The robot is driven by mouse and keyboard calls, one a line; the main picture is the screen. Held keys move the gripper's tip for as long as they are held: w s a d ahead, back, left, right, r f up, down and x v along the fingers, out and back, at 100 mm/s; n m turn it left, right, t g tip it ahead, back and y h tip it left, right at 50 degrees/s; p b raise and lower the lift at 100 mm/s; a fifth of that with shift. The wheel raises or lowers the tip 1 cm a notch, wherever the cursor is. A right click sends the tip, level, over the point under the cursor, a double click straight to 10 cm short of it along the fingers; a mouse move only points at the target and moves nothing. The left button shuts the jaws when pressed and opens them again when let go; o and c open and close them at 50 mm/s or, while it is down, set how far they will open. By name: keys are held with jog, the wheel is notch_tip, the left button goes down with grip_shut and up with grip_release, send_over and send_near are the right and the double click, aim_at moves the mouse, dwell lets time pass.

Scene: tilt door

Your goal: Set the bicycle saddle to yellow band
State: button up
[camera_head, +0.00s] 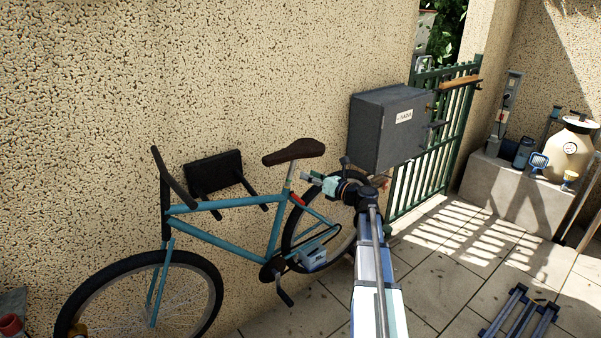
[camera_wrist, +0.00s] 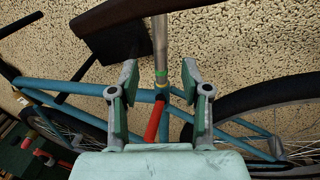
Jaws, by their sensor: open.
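The dark brown saddle (camera_head: 293,151) sits on a silver seatpost (camera_head: 289,176) on the teal bicycle (camera_head: 232,204). In the wrist view the saddle's underside (camera_wrist: 120,12) crosses the top, with the seatpost (camera_wrist: 160,45) below it. A green band (camera_wrist: 161,73) shows on the post, with a thin yellowish ring just below, close above the frame. A red lever (camera_wrist: 153,120) hangs down at the seat clamp; it also shows in the head view (camera_head: 298,199). My gripper (camera_head: 308,179) is open. In the wrist view its fingers (camera_wrist: 159,82) stand either side of the lower post, apparently empty.
The bicycle leans along a pebbled wall, by a black wall bracket (camera_head: 214,170). A grey box (camera_head: 389,128) is on the wall right of the saddle, near a green gate (camera_head: 434,140). Paved floor (camera_head: 440,250) lies open at right, with a blue rack (camera_head: 520,315) in front.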

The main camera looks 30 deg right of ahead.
jog(key=shift+v, duration=1.6)
jog(key=s+a+f+n+g+h, duration=0.1)
jog(key=s+a+f+n+g, duration=0.3)
jog(key=s+a+f+n, duration=0.55)
jog(key=s+a+f+n+g, duration=0.25)
jog(key=f+n+g, duration=0.3)
jog(key=f, duration=0.95)
jog(key=s+a+f+n+g+h, duration=0.1)
jog(key=s+a+f+n+g, duration=0.35)
jog(key=s+f+n, duration=0.55)
jog(key=s+a+f+n+g+h, duration=0.1)
jog(key=s+a+f+n+g, duration=0.2)
jog(key=s+f, duration=0.3)
jog(key=s+a+f+n+g+h, duration=0.2)
jog(key=s+a+f, duration=0.4)
jog(key=s, duration=1)
jog(key=s+a+f+n+g+h, duration=0.2)
jog(key=s+a+f+n+g, duration=0.2)
jog(key=s+f, duration=0.4)
jog(key=s+n, duration=0.1)
jog(key=s, duration=0.2)
jog(key=shift+s+a, duration=0.3)
jog(key=shift+a, duration=0.05)
